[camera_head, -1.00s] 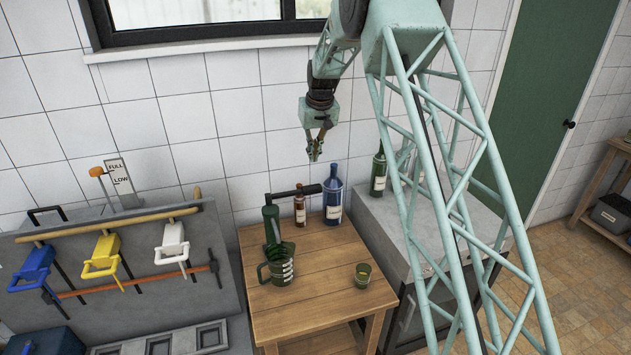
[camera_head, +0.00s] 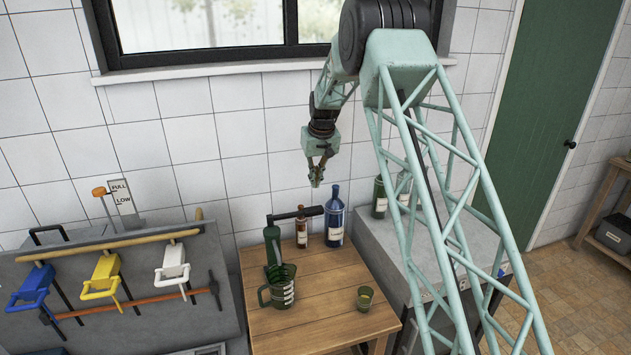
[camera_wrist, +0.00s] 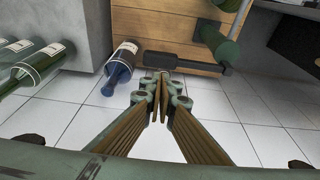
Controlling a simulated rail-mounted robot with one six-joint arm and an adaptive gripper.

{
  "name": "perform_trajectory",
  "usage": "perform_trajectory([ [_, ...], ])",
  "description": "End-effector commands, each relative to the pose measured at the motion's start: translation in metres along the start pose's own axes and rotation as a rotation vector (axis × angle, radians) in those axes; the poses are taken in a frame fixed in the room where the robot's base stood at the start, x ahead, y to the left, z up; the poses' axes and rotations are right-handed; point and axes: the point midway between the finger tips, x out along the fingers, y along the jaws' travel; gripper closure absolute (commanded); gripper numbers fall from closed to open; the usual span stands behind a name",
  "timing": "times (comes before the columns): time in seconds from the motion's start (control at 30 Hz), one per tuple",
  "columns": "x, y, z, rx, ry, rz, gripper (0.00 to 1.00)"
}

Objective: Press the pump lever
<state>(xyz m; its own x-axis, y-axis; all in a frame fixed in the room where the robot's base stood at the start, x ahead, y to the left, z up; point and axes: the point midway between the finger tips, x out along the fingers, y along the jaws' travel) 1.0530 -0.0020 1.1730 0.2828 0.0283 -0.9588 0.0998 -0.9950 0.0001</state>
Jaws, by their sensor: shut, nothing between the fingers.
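The pump (camera_head: 272,243) has a green body and stands at the back left of a wooden table. Its black lever (camera_head: 297,214) sticks out to the right from the pump's top, about level. In the wrist view the lever (camera_wrist: 185,61) lies just beyond my fingertips, and the green pump body (camera_wrist: 219,43) is at the upper right. My gripper (camera_head: 317,184) is shut and empty. It points down above the lever's free end, with a gap showing in the head view. It also shows in the wrist view (camera_wrist: 160,78).
A brown bottle (camera_head: 302,230) and a blue bottle (camera_head: 334,222) stand close behind the lever. A green jug (camera_head: 280,288) and a small cup (camera_head: 364,298) stand on the table (camera_head: 320,325). Green bottles (camera_head: 380,198) stand on the grey cabinet at right. A tool panel (camera_head: 120,320) is at left.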

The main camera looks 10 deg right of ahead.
Motion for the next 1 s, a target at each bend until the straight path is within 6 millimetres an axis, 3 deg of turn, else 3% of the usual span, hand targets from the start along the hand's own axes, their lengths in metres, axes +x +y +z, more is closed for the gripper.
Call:
perform_trajectory([
  [1.0,0.107,0.000,0.009,0.000,-0.001,0.000,1.00],
])
